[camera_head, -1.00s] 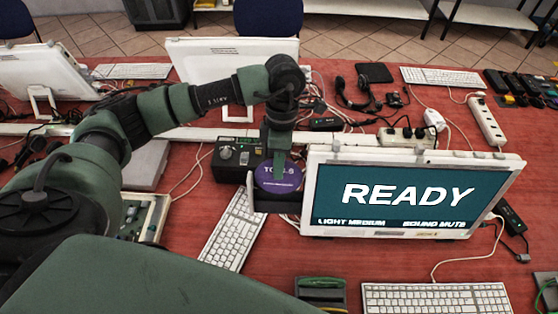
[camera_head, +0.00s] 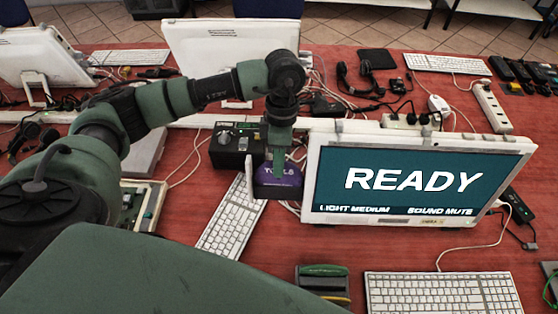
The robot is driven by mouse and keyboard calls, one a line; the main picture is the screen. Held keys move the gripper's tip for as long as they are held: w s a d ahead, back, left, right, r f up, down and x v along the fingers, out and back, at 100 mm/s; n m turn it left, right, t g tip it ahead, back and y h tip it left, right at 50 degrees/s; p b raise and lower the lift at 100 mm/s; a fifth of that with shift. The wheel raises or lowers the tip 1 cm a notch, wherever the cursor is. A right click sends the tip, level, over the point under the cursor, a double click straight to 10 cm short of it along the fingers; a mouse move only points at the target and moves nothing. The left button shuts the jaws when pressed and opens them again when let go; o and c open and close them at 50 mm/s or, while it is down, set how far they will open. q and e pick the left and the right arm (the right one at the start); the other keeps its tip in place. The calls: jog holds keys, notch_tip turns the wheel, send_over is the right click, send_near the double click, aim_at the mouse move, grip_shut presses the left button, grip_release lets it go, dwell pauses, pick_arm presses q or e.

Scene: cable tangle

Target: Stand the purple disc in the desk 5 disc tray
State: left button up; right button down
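The purple disc (camera_head: 293,174) with pale lettering stands near the left edge of the monitor in the head view. Its lower part is hidden behind the front of a small dark holder (camera_head: 277,192), which looks like the disc tray. I cannot read a desk number on it. My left gripper (camera_head: 279,172) points down from above at the disc, and a green finger covers part of the disc's face. I cannot tell whether its fingers grip the disc or stand apart. My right gripper is out of view.
A monitor (camera_head: 330,213) reading READY stands close on the right. A black box (camera_head: 226,150) with a knob is behind left. One keyboard (camera_head: 231,221) lies left of the holder, another (camera_head: 440,292) at front right. A dark item (camera_head: 322,283) sits at the front edge.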

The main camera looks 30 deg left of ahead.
pick_arm(q)
jog(key=shift+o, duration=0.3)
jog(key=b+v, duration=0.2)
jog(key=v, duration=0.5)
jog(key=shift+r, duration=0.35)
jog(key=shift+w, duration=0.1)
